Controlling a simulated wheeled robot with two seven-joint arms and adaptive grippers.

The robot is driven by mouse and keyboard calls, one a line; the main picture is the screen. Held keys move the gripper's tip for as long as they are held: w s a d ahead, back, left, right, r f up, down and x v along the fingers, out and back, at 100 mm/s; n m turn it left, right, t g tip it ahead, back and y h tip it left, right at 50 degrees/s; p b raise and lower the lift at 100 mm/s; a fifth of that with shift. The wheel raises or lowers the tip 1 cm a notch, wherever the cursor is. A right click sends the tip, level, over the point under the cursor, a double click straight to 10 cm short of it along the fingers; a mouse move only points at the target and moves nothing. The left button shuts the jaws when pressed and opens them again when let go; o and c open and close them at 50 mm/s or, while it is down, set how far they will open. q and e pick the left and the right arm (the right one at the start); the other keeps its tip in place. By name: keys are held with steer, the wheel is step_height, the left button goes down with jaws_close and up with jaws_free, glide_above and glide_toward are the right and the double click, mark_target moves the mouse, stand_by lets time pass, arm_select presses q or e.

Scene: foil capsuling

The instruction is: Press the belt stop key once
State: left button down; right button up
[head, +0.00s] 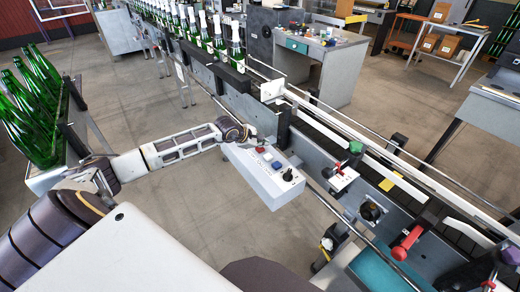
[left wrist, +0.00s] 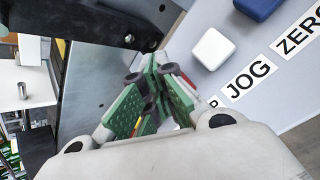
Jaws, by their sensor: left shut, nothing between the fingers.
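The grey control box (head: 262,184) stands beside the conveyor in the head view. On its top are a red key (head: 260,149), a blue key (head: 276,165) and a black knob (head: 288,175). My left gripper (head: 250,139) is at the box's far left end, close to the red key. In the left wrist view its green-padded fingers (left wrist: 158,90) are shut and empty. They cover most of the red key, and only a red sliver (left wrist: 187,84) shows. Contact cannot be told. The white key (left wrist: 212,48) beside it is labelled JOG; the blue one (left wrist: 255,8) ZERO. My right gripper is not in view.
The conveyor (head: 310,125) runs behind the box, with foil-topped bottles (head: 218,40) at its far end. Green bottles (head: 30,110) stand in a rack at left. A red-handled lever (head: 406,243) and a green knob (head: 355,147) sit to the right. Open floor lies below the box.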

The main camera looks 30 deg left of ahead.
mark_target(261, 149)
arm_select(q)
steer(key=shift+f+b, duration=0.55)
steer(key=shift+b, duration=0.05)
stand_by(1.2)
steer(key=shift+r, duration=0.15)
stand_by(0.3)
steer(key=shift+r+p, duration=0.35)
steer(key=shift+r, duration=0.5)
steer(key=shift+r+p, duration=0.95)
steer(key=shift+r, duration=1.55)
